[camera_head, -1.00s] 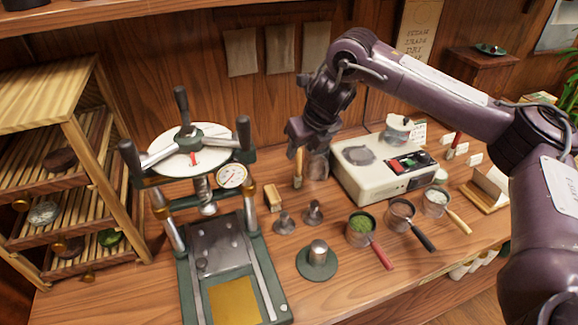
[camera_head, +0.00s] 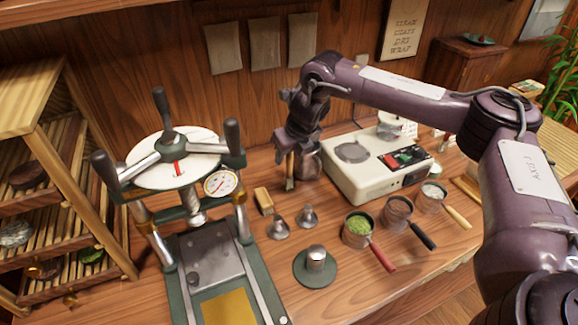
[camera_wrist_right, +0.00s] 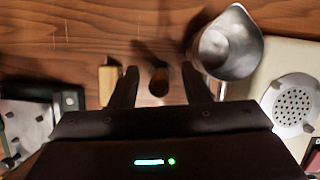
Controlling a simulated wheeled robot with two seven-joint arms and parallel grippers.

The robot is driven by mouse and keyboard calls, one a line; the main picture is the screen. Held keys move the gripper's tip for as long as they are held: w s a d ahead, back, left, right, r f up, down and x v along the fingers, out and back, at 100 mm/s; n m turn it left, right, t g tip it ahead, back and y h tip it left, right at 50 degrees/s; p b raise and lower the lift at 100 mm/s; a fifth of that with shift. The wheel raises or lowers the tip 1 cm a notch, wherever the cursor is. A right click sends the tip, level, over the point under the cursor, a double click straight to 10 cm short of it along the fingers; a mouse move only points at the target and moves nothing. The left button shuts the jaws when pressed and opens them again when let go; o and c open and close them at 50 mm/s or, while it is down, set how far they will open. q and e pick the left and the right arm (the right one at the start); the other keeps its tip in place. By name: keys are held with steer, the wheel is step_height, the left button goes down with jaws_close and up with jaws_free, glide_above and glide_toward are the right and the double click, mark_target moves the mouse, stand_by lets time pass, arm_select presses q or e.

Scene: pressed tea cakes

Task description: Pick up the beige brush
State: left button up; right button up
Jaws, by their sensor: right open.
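My left gripper is not in view.
A metal pitcher (camera_wrist_right: 229,47) stands close to the right finger. Several handled cups, including one with green powder (camera_head: 358,228), stand in front.

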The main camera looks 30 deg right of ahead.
jaws_close()
steer(key=shift+r, duration=0.1)
stand_by(0.3)
